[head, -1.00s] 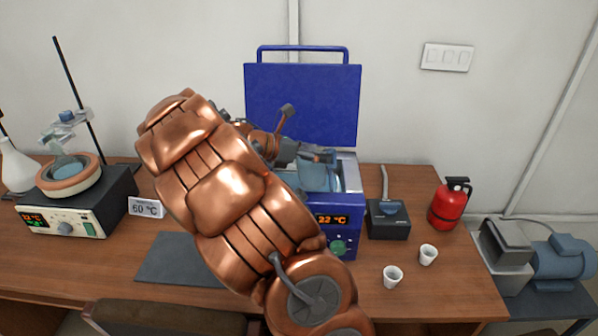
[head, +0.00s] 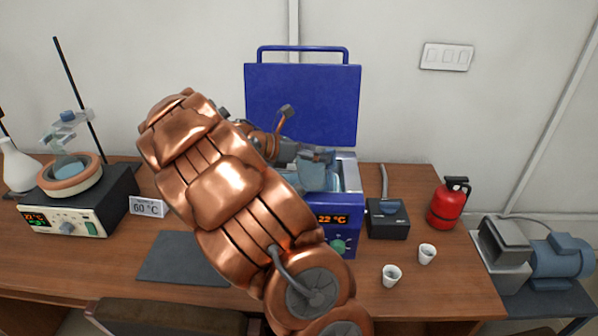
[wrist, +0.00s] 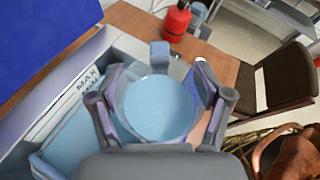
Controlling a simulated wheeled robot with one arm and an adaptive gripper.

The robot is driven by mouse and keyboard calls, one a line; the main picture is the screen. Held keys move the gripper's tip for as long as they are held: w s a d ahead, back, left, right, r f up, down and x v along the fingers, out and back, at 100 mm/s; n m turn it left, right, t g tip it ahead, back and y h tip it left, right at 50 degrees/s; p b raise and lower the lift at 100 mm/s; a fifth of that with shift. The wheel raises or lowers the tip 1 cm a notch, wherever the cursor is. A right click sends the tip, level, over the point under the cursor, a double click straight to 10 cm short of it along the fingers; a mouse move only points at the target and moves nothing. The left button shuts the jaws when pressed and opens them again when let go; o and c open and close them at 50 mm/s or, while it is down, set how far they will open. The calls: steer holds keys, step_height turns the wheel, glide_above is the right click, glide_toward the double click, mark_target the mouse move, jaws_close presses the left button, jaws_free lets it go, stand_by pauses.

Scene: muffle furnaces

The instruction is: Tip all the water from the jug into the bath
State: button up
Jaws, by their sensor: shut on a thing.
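The jug (head: 314,176) is clear and holds pale blue water. It is over the open blue water bath (head: 352,202). In the wrist view the jug (wrist: 158,108) shows a round blue water surface, with its two sides between the fingers of my gripper (wrist: 160,86). My gripper is shut on the jug; in the head view my copper arm hides much of the hold. The bath (wrist: 36,128) lies left in the wrist view, with MAX and MIN marks on its inner wall and blue water inside. I cannot tell how far the jug is tilted.
The raised blue lid (head: 303,104) stands behind the bath. Right of it are a black device (head: 388,220), a red extinguisher (head: 448,204) and two white cups (head: 392,275). A hotplate (head: 75,205) and 60 °C sign (head: 146,207) stand left. A dark mat (head: 183,258) lies in front.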

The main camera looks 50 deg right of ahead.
steer(key=shift+w+r+n+g+p, duration=0.15)
steer(key=shift+n+g+p, duration=0.7)
steer(key=shift+p, duration=3.55)
stand_by(1.0)
stand_by(0.5)
steer(key=shift+n, duration=0.45)
steer(key=shift+n+g, duration=0.25)
steer(key=shift+n, duration=0.05)
steer(key=shift+w+f, duration=0.1)
steer(key=shift+f, duration=0.1)
steer(key=shift+d+n, duration=0.1)
steer(key=shift+n, duration=0.2)
stand_by(0.5)
steer(key=shift+w+f+g, duration=0.1)
steer(key=shift+g, duration=0.2)
